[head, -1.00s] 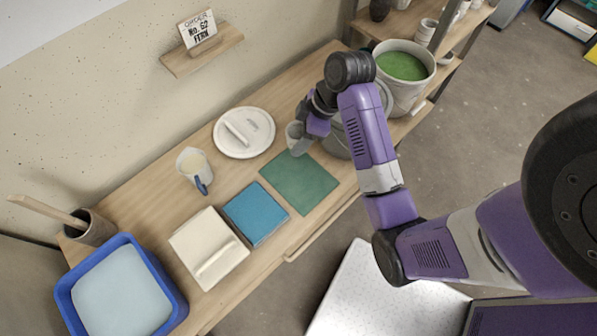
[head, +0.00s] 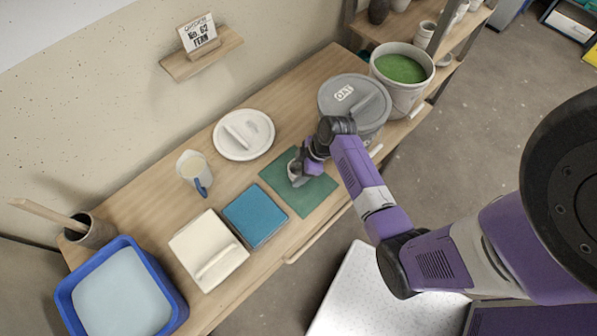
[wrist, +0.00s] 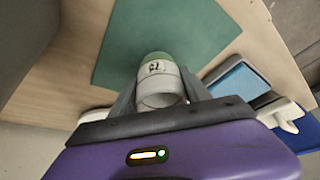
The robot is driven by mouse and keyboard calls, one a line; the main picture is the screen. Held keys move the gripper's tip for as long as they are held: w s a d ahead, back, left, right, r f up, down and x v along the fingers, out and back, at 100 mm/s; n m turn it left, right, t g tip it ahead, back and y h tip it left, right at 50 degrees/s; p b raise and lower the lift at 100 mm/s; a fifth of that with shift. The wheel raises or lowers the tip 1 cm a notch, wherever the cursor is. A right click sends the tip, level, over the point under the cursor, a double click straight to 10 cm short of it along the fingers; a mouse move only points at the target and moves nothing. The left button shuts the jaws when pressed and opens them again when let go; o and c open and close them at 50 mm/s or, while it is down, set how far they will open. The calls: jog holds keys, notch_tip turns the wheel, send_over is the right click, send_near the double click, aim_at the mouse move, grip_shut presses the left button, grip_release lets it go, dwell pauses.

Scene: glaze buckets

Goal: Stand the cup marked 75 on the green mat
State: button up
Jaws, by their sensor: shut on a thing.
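My gripper (head: 299,171) is shut on a small pale cup (wrist: 159,90), seen between the fingers in the wrist view. The cup has a dark mark that looks like an upside-down 75, and a greenish far end. The mat also shows in the wrist view (wrist: 205,35). I cannot tell whether the cup touches the mat.
A white lid (head: 244,134) and a jug (head: 194,172) are further left. The mat's right part is clear.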

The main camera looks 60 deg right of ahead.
jog(key=shift+f, duration=0.55)
jog(key=o, duration=1.5)
jog(key=shift+f, duration=0.1)
jog(key=shift+o, duration=0.2)
